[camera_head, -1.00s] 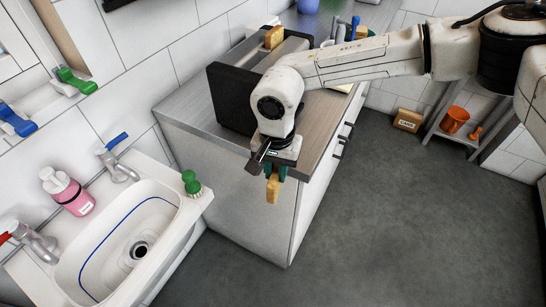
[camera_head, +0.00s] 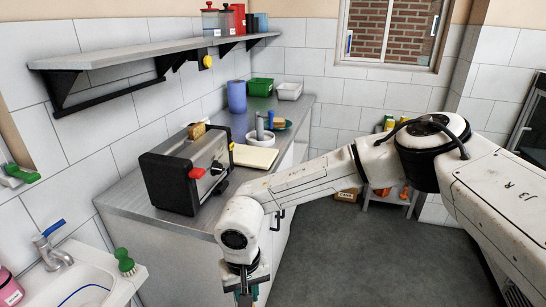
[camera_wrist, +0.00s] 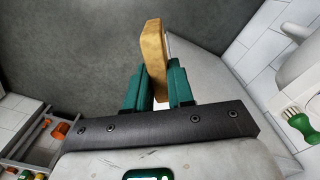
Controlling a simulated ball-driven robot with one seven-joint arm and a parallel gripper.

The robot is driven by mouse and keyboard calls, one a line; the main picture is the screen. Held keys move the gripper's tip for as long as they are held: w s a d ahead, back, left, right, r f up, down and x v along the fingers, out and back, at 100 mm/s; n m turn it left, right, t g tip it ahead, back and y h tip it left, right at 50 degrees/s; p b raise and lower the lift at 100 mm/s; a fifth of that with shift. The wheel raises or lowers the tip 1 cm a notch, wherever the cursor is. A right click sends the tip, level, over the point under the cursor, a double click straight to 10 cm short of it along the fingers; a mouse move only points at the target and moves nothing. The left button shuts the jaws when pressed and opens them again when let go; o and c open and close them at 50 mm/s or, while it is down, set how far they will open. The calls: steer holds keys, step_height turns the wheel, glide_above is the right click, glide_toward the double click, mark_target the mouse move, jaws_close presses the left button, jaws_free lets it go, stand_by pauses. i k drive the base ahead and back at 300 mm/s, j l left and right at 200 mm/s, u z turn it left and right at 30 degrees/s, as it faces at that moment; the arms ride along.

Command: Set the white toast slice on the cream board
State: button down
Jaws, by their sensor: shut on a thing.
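My gripper (camera_wrist: 158,88) is shut on a toast slice (camera_wrist: 152,55) in the wrist view. The slice stands upright between the green fingers, its tan crust edge facing the camera and a thin pale strip at its right. In the head view my gripper (camera_head: 246,294) hangs at the bottom edge, in front of the counter; the held slice is not visible there. The cream board (camera_head: 255,157) lies flat and bare on the counter, right of the toaster, farther back than my gripper.
A black and steel toaster (camera_head: 188,172) with bread (camera_head: 197,130) showing at its top stands on the counter. A sink (camera_head: 95,285) is at lower left.

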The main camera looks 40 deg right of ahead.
mark_target(262, 152)
steer(key=z, duration=1.25)
steer(key=i+j+z, duration=0.1)
steer(key=j, duration=0.25)
steer(key=i+j+z, duration=0.1)
steer(key=j, duration=0.3)
steer(key=i+j+z, duration=0.15)
steer(key=j, duration=0.25)
steer(key=i+j+z, duration=0.1)
steer(key=j, duration=0.3)
steer(key=i, duration=0.1)
